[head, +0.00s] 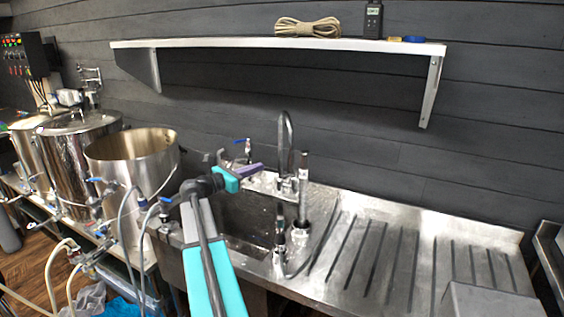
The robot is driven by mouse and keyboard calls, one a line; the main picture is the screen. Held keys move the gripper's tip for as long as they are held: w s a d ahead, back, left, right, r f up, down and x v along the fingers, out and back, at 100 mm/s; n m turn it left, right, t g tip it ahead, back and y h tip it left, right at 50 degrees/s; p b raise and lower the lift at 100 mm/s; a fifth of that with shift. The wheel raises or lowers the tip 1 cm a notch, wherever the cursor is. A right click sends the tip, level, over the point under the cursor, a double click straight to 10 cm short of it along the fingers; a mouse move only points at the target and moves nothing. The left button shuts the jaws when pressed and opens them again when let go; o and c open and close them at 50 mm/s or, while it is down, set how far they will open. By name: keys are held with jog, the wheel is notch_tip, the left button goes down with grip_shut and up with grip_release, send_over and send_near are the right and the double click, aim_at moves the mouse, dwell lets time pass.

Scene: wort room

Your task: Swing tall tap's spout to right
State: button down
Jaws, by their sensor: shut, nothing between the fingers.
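The tall tap (285,135) stands at the back of the steel sink, its dark arched spout rising against the grey wall. The spout shows nearly edge-on as a narrow loop; its exact heading is hard to tell. My gripper (259,168), with purple fingers and a teal body, is shut and empty. In the picture its fingertips lie just left of the tap's lower part, over the sink basin. I cannot tell whether they touch the tap. My arm comes up from the bottom and covers part of the basin (240,212).
Slim upright fittings (303,170) stand right of the spout. Steel pots (130,145) with hoses and valves crowd the left. A white wall shelf (280,44) holds rope (307,27) and a handheld device (373,18).

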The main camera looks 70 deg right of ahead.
jog(key=shift+w+a+m+g, duration=0.3)
jog(key=shift+w+a+g, duration=0.1)
jog(key=shift+w+a, duration=0.1)
jog(key=shift+d, duration=0.1)
jog(key=p+x, duration=0.4)
jog(key=x, duration=1)
jog(key=shift+f+p, duration=0.3)
jog(key=shift+s, duration=0.1)
jog(key=shift+s+d, duration=0.2)
jog(key=shift+s, duration=0.3)
jog(key=shift+s+d, duration=0.25)
jog(key=shift+s, duration=0.3)
jog(key=shift+a, duration=0.1)
